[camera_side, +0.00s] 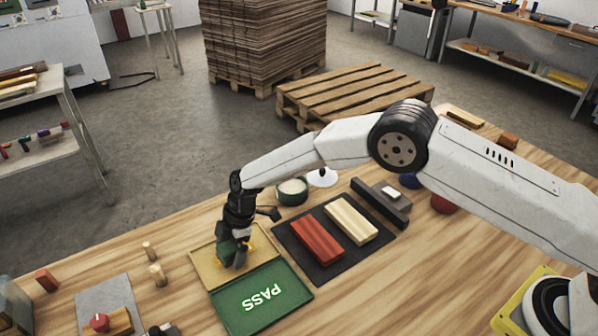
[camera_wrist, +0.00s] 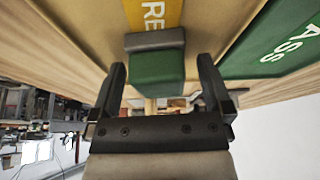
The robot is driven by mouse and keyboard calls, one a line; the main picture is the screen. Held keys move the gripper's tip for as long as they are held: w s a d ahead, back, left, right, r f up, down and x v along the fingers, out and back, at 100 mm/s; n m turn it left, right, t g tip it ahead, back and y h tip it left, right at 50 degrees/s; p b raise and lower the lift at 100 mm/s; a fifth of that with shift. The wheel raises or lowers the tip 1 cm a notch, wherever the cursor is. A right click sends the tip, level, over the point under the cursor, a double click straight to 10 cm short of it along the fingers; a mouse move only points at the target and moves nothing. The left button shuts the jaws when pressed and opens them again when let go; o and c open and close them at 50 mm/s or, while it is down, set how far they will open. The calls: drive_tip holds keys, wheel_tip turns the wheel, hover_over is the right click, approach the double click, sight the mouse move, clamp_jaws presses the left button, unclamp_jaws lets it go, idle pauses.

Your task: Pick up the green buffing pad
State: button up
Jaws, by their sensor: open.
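The green buffing pad (camera_wrist: 157,72) is a green block with a grey layer along one side. In the wrist view it sits between the two fingers of my gripper (camera_wrist: 161,64), with a gap on each side. My gripper is open. In the side view, my gripper (camera_side: 236,258) is low over the tan tray (camera_side: 207,268), pointing down. The pad shows there only as a dark green patch (camera_side: 228,250) at the fingers, mostly hidden by them.
A green tray marked PASS (camera_side: 291,299) adjoins the tan tray. A dark mat (camera_side: 327,268) holds a red block (camera_side: 317,239) and a pale wooden block (camera_side: 351,220). Wooden pegs (camera_side: 157,274) stand at left.

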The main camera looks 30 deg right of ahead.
sight(225, 248)
drive_tip(key=shift+c, duration=0.2)
drive_tip(key=c, duration=1.2)
drive_tip(key=shift+c, duration=0.3)
drive_tip(key=shift+r, duration=0.15)
drive_tip(key=shift+r, duration=1.45)
drive_tip(key=s+d+r, duration=0.6)
drive_tip(key=s+r, duration=0.3)
drive_tip(key=s, duration=0.3)
drive_tip(key=shift+s+d+r, duration=0.15)
drive_tip(key=shift+s+r, duration=0.1)
drive_tip(key=shift+r, duration=0.15)
